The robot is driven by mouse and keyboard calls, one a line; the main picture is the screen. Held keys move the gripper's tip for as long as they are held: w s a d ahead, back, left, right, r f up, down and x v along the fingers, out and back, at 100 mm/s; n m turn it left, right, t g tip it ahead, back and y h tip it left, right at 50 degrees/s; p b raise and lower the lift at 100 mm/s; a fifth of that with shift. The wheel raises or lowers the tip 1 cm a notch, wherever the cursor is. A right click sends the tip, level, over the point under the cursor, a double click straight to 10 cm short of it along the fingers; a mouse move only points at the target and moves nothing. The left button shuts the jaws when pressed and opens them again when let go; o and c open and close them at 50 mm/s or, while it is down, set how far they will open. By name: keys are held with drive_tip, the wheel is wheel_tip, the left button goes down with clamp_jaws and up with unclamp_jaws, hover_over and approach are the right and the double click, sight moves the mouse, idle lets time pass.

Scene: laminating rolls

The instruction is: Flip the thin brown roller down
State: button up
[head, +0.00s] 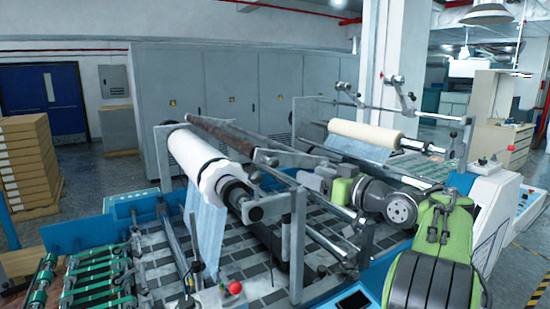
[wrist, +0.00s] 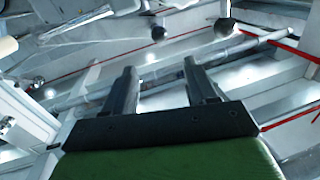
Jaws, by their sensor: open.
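The thin brown roller (head: 222,135) is in the head view, left of centre. It lies raised across the machine frame, just above and behind the thick white roll (head: 195,160). Its near end meets a grey bracket by the metal arms. My gripper (head: 306,179) is to the right of the roller, beyond the front frame plate, and is apart from it. Its jaws are partly hidden among the machine bars in the head view. In the wrist view my gripper (wrist: 158,66) shows two dark fingers spread apart with nothing between them. I cannot make out the brown roller there.
A second machine with a cream roll (head: 364,134) stands behind my arm. An upright grey frame plate (head: 298,240) and slanted rails stand close to my gripper. Grey cabinets (head: 235,90) line the back. The wrist view mostly shows ceiling beams, lamps and red pipes (wrist: 290,118).

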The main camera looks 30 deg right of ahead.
sight(277, 163)
drive_tip(key=w+p, duration=0.1)
drive_tip(key=w, duration=0.3)
drive_tip(key=w+a+p, duration=0.1)
drive_tip(key=w+p, duration=0.1)
drive_tip(key=w, duration=0.3)
drive_tip(key=w+a+p, duration=0.1)
drive_tip(key=w, duration=0.3)
drive_tip(key=shift+w, duration=0.85)
drive_tip(key=shift+s+f, duration=0.1)
clamp_jaws()
